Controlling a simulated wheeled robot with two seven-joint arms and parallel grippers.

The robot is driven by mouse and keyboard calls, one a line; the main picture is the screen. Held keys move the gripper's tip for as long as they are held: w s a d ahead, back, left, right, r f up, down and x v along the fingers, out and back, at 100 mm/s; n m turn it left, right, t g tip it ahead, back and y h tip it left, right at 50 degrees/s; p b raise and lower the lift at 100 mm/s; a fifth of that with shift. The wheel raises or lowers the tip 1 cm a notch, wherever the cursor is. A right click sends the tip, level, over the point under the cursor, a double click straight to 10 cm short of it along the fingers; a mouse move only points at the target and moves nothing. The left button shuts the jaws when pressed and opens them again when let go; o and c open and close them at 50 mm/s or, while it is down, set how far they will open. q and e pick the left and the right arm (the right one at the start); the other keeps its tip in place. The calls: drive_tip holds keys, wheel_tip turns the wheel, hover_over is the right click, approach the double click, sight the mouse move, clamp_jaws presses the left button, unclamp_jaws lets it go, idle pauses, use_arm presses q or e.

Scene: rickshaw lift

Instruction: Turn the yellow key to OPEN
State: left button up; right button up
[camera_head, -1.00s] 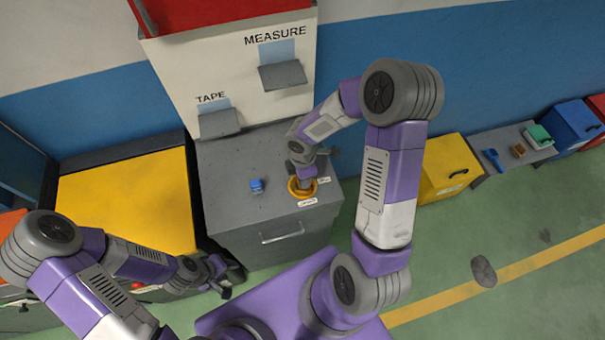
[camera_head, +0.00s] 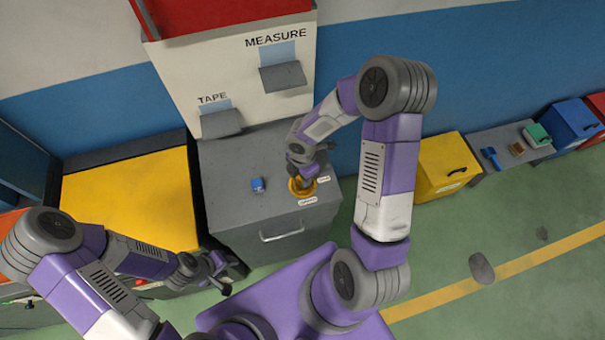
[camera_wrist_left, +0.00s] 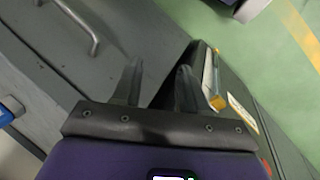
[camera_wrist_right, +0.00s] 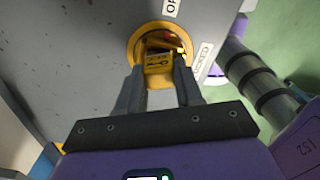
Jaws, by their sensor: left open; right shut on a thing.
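The yellow key (camera_wrist_right: 159,62) sits inside a round yellow ring (camera_wrist_right: 133,47) on the grey cabinet top. In the right wrist view a white label by the ring's top (camera_wrist_right: 172,7) is cut off and shows "OP"; another label (camera_wrist_right: 203,55) to its right seems to read "LOCKED". My right gripper (camera_head: 301,177) is shut on the key, one finger on each side; it also shows in the right wrist view (camera_wrist_right: 159,72). In the head view the gripper hides the key, and the yellow ring (camera_head: 302,190) shows around it. My left gripper (camera_head: 222,275) is open and empty, low before the cabinet.
The grey cabinet (camera_head: 230,215) has a front handle (camera_head: 282,232) and a small blue item (camera_head: 258,185) on top. A yellow-topped unit (camera_head: 125,205) stands left, a yellow box (camera_head: 440,165) right.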

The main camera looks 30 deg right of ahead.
drive_tip(key=shift+n, duration=0.3)
drive_tip(key=o, duration=1.1)
drive_tip(key=shift+r, duration=0.1)
wheel_tip(320, 180, up, 7)
drive_tip(key=shift+r+p, duration=0.2)
drive_tip(key=shift+p, duration=0.75)
